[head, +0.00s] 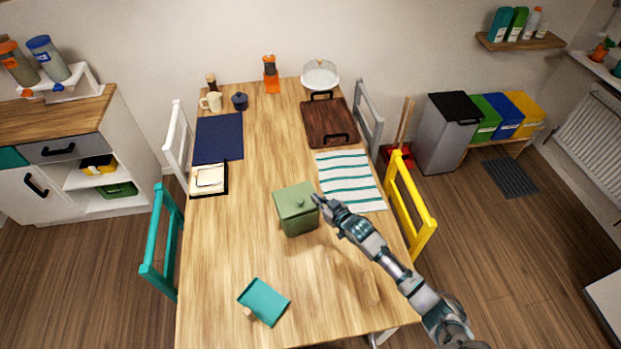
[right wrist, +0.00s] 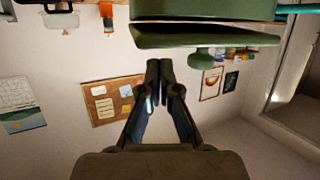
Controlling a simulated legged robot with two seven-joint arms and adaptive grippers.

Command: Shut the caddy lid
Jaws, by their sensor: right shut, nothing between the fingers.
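The green square caddy (head: 299,223) stands on the wooden table, near its middle. Its green lid (head: 290,197), with a round knob on top, lies over the caddy's mouth. In the right wrist view, which is upside down, the lid (right wrist: 200,38) hangs at the top with its knob (right wrist: 205,59) pointing down; a dark, narrow wedge shows between lid and body, so it looks slightly tilted. My right gripper (head: 319,200) is shut and empty, beside the caddy's right side at about lid height. I cannot tell whether it touches the lid. My left gripper is out of view.
A yellow chair (head: 410,205) stands at the right edge.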

